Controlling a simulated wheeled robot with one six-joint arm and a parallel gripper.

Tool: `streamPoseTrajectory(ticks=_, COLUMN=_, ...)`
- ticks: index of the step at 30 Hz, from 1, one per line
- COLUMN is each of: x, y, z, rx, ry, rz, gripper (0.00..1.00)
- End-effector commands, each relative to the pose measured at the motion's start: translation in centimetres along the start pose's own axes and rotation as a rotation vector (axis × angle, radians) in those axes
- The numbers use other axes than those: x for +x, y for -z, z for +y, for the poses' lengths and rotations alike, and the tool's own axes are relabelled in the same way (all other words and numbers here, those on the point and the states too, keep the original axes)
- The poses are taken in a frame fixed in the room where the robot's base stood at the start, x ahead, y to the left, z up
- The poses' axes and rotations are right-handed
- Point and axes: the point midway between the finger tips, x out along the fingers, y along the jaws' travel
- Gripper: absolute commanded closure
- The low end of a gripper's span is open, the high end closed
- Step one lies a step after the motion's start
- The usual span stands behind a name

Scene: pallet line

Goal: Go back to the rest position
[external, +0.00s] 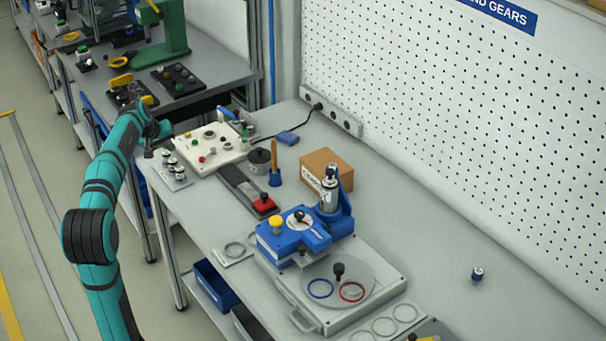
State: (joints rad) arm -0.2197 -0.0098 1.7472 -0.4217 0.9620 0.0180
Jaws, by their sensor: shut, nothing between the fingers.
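My teal and black arm rises along the left of the external view. My gripper (149,152) is at the far end of the arm, small and dark, by the left edge of the grey bench (425,215). It is shut and empty. It is close to a small plate with several silver knobs (176,174) and to the white control panel (212,148). I cannot tell whether it touches anything.
A blue press-like device (305,235) stands on a white base mid-bench, with a cardboard box (326,170) behind it.

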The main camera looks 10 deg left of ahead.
Motion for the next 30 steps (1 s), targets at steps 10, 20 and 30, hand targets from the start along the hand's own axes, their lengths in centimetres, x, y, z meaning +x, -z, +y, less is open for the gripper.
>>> streamPoseTrajectory(ticks=10, x=-1.3, y=0.1, z=0.1, rx=0.001, ry=0.000, rz=-0.001, gripper=1.00)
streamPoseTrajectory(ticks=20, x=-1.3, y=0.1, z=0.1, rx=0.001, ry=0.000, rz=0.000, gripper=1.00)
streamPoseTrajectory(ticks=30, x=-5.6, y=-3.5, z=1.5, rx=0.068, ry=0.025, rz=0.132, gripper=1.00)
